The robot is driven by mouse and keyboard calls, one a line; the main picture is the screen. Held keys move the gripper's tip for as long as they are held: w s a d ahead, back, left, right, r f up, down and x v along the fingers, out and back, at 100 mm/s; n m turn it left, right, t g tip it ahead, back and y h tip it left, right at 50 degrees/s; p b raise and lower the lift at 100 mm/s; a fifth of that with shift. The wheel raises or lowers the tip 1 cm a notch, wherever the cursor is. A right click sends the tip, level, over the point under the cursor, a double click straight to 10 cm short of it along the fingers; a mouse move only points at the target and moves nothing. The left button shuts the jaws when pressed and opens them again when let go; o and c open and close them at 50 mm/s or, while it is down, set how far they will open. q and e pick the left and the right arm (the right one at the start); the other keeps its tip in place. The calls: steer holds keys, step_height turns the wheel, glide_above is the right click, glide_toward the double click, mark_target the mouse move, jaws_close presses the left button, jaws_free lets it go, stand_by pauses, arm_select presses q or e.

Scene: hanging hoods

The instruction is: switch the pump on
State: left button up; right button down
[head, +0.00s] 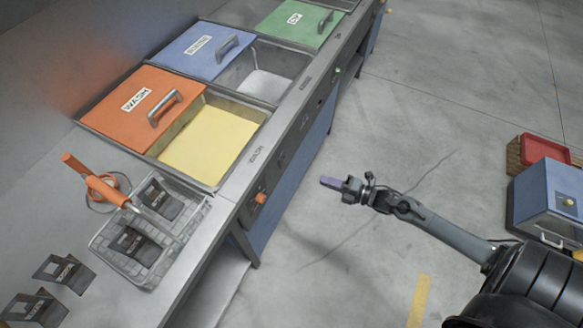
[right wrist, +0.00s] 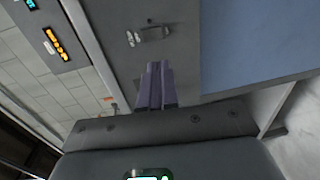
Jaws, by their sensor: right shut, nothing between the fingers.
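No control in view has a readable pump label. On the front face of the sink bench, an orange knob (head: 261,198) sits below the wash basin, with small dark fittings to its right. A small green button (head: 337,71) is further along that face. My right gripper (head: 328,183) has purple fingers, pressed together and empty, over the floor to the right of the bench front, apart from it. In the right wrist view, its fingers (right wrist: 155,82) show below a small silver fitting (right wrist: 148,35) on a grey panel; I cannot tell what that fitting is. My left gripper is out of view.
The basins have orange (head: 140,108), blue (head: 203,50) and green (head: 297,20) lids. A blue cabinet (head: 540,200) and red crate (head: 545,148) stand at right. The floor between is clear.

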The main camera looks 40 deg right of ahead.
steer(key=b, duration=0.4)
glide_toward(282, 163)
steer(key=w+a+f, duration=0.2)
steer(key=w+f, duration=0.1)
steer(key=w, duration=0.3)
steer(key=shift+a, duration=0.15)
steer(key=shift+w+f+b, duration=0.15)
steer(key=shift+w+b, duration=0.05)
steer(key=shift+b, duration=0.15)
